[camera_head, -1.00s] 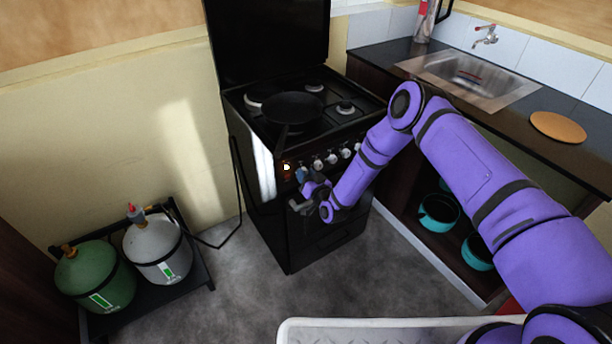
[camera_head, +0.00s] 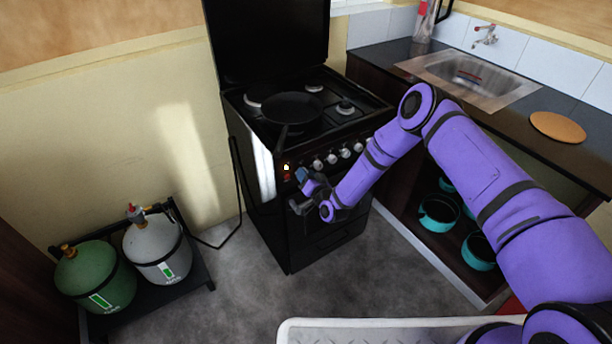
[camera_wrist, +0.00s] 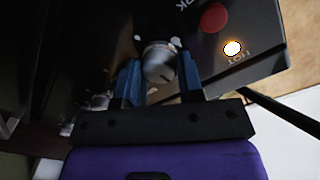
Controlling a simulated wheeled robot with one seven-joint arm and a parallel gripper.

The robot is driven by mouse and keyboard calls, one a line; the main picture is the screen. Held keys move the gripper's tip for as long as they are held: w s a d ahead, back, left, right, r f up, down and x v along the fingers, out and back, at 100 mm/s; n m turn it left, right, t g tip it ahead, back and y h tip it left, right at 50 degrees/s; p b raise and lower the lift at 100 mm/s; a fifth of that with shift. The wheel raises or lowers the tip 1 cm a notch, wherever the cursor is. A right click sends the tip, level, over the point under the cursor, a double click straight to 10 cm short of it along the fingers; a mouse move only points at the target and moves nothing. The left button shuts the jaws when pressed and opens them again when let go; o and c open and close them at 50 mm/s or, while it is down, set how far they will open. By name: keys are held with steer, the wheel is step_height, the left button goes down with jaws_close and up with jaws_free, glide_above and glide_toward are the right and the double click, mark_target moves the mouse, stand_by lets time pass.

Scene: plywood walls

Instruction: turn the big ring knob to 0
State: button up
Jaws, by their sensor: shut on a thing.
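In the wrist view, a silver round knob (camera_wrist: 158,62) with a dark pointer line sits on the black stove panel. My gripper (camera_wrist: 157,80) has its blue fingers on both sides of this knob and is shut on it. In the head view, my gripper (camera_head: 303,175) is at the left end of the knob row on the stove front, and hides the knob it holds. The panel's number markings around the knob are too small or hidden to read.
A lit indicator (camera_wrist: 232,48) marked HOT and a red round spot (camera_wrist: 214,17) are beside the knob. A pan (camera_head: 291,107) sits on the stove (camera_head: 268,215), its handle reaching over the front. Gas bottles (camera_head: 158,248) stand at the left. The floor before the stove is clear.

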steer(key=o, duration=0.9)
steer(key=v, duration=1.1)
steer(key=shift+f, duration=0.1)
